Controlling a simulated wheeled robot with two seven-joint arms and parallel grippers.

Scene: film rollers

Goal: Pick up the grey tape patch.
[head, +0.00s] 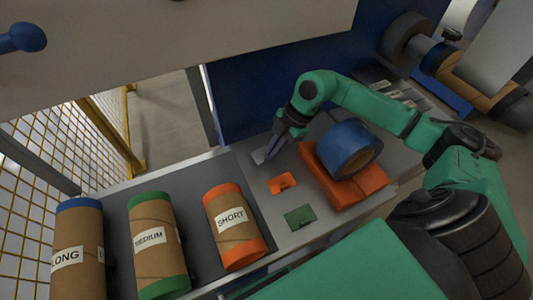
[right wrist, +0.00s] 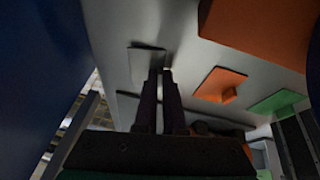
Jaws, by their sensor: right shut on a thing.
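The grey tape patch (head: 258,157) is a small flat piece at the far left of the grey worktop, partly hidden by my right gripper (head: 268,155). In the right wrist view the grey patch (right wrist: 143,62) lies just beyond the fingertips of my right gripper (right wrist: 160,74). The dark fingers are close together and shut on the patch at its near edge. I cannot tell whether the patch is clear of the worktop. My left gripper is not in view.
An orange patch (head: 282,183) and a green patch (head: 300,217) lie nearby. A blue tape roll (head: 348,146) stands on an orange block (head: 350,187) to the right. Cardboard rollers labelled LONG (head: 78,275), MEDIUM (head: 156,258) and SHORT (head: 236,238) are at left.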

